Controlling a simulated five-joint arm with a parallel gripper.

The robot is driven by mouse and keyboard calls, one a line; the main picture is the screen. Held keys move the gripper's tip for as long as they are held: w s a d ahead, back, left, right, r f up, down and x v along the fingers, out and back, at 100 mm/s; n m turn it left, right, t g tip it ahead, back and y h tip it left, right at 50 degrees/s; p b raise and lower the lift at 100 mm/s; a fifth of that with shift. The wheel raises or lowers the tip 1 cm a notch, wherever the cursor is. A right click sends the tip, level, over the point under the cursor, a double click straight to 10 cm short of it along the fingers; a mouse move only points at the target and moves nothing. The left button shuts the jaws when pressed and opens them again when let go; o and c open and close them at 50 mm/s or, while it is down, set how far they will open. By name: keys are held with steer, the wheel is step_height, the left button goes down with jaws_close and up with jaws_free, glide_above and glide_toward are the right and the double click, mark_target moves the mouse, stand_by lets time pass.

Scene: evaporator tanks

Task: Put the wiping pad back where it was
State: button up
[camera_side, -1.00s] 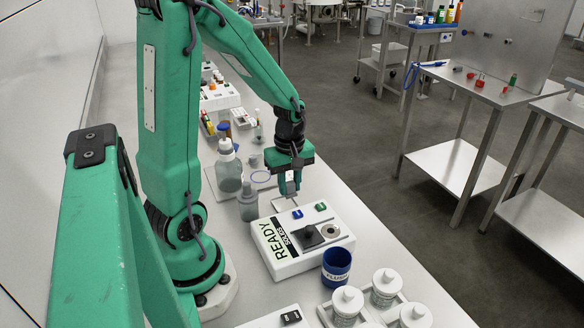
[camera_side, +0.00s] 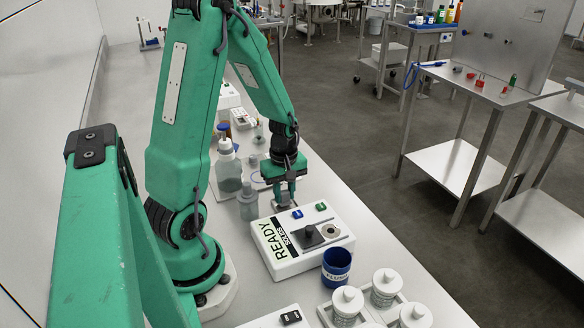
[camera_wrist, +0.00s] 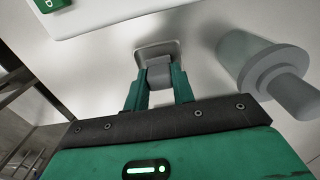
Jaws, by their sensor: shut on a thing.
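My gripper (camera_wrist: 157,92) is shut on the wiping pad (camera_wrist: 159,73), a small grey block between its two green fingers. In the wrist view the pad is over a shallow pale tray (camera_wrist: 143,52), whose rim shows beyond it. I cannot tell whether the pad touches the tray's floor. In the side view my gripper (camera_side: 284,196) points down, low over the bench just behind the READY box. The fingers and the box hide most of the pad and tray there.
The white READY box (camera_side: 290,255) with a black knob stands in front of the gripper. A grey bottle (camera_side: 247,204) stands close by on the left; it also shows in the wrist view (camera_wrist: 262,68). A blue cup (camera_side: 336,267) and lidded jars (camera_side: 386,286) stand nearer the camera.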

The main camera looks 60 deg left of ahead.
mark_target(285, 192)
steer(key=shift+f, duration=0.25)
steer(key=shift+f, duration=0.15)
steer(key=o, duration=1)
steer(key=shift+c, duration=0.2)
step_height(285, 192, up, 12)
steer(key=shift+d+r, duration=0.1)
steer(key=shift+r, duration=0.1)
stand_by(0.6)
steer(key=s+d+r+m+t, duration=0.2)
steer(key=d+r+m, duration=0.3)
steer(key=d+m, duration=0.3)
steer(key=s+d+r+m+t, duration=0.3)
steer(key=d+r+m, duration=0.3)
steer(key=d+m, duration=0.2)
steer(key=shift+d+m+t, duration=0.15)
steer(key=shift+m+t, duration=0.15)
steer(key=shift+m, duration=0.7)
